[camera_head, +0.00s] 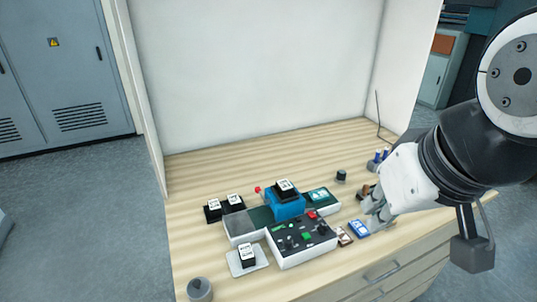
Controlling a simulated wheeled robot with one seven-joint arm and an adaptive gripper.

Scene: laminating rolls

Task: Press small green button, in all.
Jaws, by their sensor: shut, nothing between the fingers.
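A white control box with a dark top (297,256) stands on the wooden table. Its top carries a red button (312,214), a green piece (307,236) near the middle and a smaller green mark (278,227) at the left, along with several dark knobs. The picture is too small to tell for certain which green piece is the small button. My gripper (371,212) is shut and empty, to the right of the box and apart from it. My arm comes in from the right.
A blue machine (287,206) stands behind the control box. White-labelled blocks sit left of it and on a white tray (238,268) in front. A blue card (359,229) lies below my gripper. A grey cylinder (200,289) stands front left. White panels close the back.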

